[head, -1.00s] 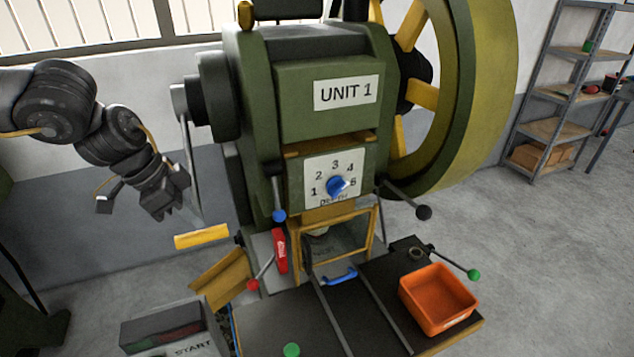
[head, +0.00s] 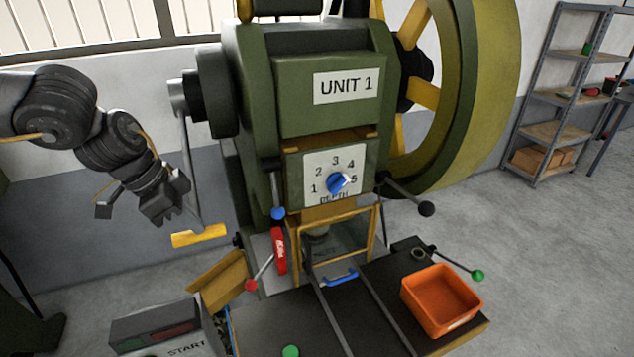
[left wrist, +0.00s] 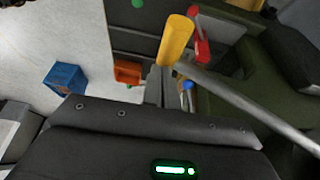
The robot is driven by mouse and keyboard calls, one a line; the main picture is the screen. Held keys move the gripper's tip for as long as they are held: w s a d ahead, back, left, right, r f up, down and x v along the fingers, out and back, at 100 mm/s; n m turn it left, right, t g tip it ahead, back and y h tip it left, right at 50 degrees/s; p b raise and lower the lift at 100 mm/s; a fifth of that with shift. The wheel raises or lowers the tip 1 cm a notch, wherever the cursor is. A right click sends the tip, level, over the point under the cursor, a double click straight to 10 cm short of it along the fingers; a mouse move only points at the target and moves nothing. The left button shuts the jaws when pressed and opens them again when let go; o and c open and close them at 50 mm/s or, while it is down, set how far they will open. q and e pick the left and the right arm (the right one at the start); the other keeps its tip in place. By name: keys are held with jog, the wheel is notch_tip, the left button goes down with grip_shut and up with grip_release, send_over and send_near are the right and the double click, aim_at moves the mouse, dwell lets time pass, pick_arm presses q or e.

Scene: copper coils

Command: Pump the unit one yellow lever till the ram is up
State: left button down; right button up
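The unit one press (head: 320,95) stands in the middle of the head view. Its yellow lever handle (head: 200,236) sits at the low end of a thin grey rod on the press's left side. My left gripper (head: 168,212) is just above and left of the handle. In the left wrist view the yellow handle (left wrist: 175,40) lies right at the fingertips (left wrist: 160,72); the fingers look together with nothing between them, and touch is unclear. The ram (head: 316,234) is partly visible behind the yellow-framed guard (head: 290,252). My right gripper is out of view.
An orange bin (head: 440,318) stands on the press table at right. A red-knobbed lever (head: 251,285) and a START box (head: 165,325) are below the handle. A blue box (left wrist: 66,78) lies on the floor. A shelf (head: 560,95) stands far right.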

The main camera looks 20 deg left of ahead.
pick_arm(q)
jog(key=shift+f, duration=0.2)
jog(key=f+b, duration=0.1)
jog(key=w+a+f+b, duration=0.1)
jog(key=f+b, duration=0.2)
jog(key=f, duration=0.1)
jog(key=shift+w+a+b, duration=0.2)
jog(key=shift+w+b, duration=0.05)
jog(key=shift+b, duration=0.05)
jog(key=shift+w+a+f, duration=0.1)
jog(key=shift+w+f, duration=0.05)
